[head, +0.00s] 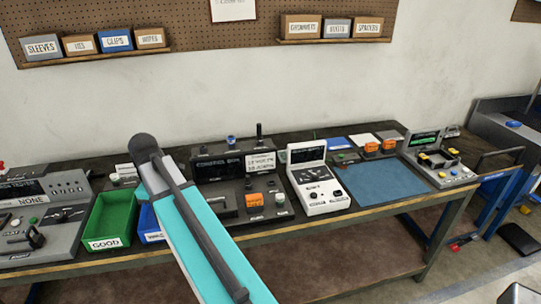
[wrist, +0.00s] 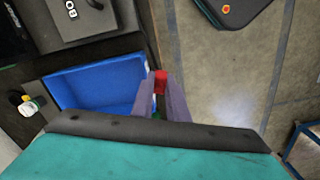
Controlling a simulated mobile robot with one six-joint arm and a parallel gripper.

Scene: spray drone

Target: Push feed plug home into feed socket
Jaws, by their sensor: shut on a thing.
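My gripper (wrist: 160,98) shows in the wrist view as two grey-purple fingers shut on a small red piece (wrist: 160,80). I cannot tell for sure that this piece is the feed plug; most of it is hidden between the fingers. A bit of green shows lower between them. The fingers appear beside the blue bin (wrist: 95,82), with floor visible past them. In the head view my teal arm hides the gripper and part of the bench. I cannot make out the feed socket in either view.
On the bench (head: 350,214) stand a green bin (head: 108,222) marked GOOD, the blue bin partly behind my arm, a grey panel (head: 60,225) at left, a dark console (head: 235,165), a white instrument (head: 318,185) and a clear blue mat (head: 372,186).

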